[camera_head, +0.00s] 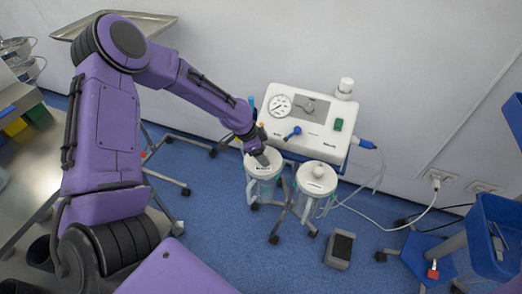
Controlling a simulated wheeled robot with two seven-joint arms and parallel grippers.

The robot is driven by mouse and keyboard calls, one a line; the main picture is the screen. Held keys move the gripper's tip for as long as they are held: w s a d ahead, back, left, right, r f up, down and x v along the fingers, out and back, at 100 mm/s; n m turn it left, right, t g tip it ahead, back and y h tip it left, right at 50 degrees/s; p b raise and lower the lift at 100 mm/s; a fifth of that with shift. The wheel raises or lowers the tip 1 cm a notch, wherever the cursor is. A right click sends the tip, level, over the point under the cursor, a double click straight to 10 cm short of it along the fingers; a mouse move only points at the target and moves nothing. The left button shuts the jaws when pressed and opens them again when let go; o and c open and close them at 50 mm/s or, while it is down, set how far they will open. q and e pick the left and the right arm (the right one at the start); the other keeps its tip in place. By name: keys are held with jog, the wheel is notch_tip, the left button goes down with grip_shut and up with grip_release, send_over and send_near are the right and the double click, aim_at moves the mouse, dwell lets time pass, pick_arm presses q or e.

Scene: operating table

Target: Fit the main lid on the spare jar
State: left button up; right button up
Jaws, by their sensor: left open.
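Two clear suction jars hang side by side below a white pump unit (310,118). The left jar (262,188) has a white lid (253,168) on top, partly hidden by my left gripper. The right jar (312,203) has a white lid (317,178) with a round knob. The picture does not show which jar is the main one and which the spare. My left gripper (262,159) is open, pointing down at the left jar's lid; I cannot tell if it touches. My right gripper is not in view.
The pump unit has a gauge, a blue knob and a blue plug with a hose on its right side. A wheeled stand carries it. A grey foot pedal (341,248) lies on the blue floor. A blue cart (492,235) stands at the right, a metal table (30,190) at the left.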

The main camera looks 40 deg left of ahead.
pick_arm(q)
jog(key=p+v, duration=0.1)
jog(key=v, duration=0.9)
jog(key=shift+r, duration=0.2)
